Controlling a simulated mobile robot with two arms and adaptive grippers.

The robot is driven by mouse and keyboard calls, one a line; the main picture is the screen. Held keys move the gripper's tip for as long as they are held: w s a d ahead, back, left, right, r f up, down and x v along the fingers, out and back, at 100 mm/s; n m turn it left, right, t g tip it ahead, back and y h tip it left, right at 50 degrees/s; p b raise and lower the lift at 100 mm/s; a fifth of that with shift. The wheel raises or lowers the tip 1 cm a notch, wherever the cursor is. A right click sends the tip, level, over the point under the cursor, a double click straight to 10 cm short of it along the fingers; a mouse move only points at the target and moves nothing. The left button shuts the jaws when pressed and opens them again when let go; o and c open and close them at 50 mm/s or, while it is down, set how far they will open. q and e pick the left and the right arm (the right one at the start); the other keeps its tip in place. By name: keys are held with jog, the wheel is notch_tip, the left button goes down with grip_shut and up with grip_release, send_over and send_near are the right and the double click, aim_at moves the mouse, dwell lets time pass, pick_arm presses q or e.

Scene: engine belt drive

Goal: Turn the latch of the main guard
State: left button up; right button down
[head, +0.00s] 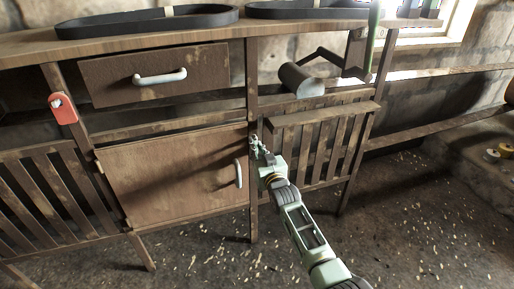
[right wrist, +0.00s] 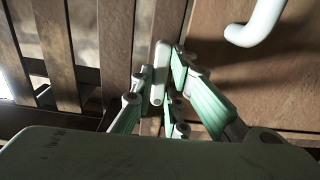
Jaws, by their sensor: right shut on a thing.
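The main guard looks to be the brown wooden door (head: 165,180) under the bench, closed, with a white handle (head: 238,173) at its right side. The latch (right wrist: 160,72) is a short pale bar, standing lengthwise in the right wrist view. It lies by the post beside the door. My right gripper (head: 257,146) is at that post, just right of the door. In the right wrist view its fingers (right wrist: 163,92) are shut on the latch from both sides. In the head view the gripper hides the latch. My left gripper is not in view.
Above the door is a drawer (head: 155,73) with a white handle. A slatted panel (head: 318,145) stands right of the post, with a grey cylinder (head: 301,81) above it. Black belts (head: 148,22) lie on the bench top. A red tag-like piece (head: 63,108) hangs at left.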

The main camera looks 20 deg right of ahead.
jog(key=shift+f+m, duration=0.1)
jog(key=shift+m, duration=0.2)
jog(key=c, duration=1.7)
grip_release()
jog(key=shift+c, duration=0.2)
jog(key=s, duration=1.2)
jog(key=shift+d, duration=0.2)
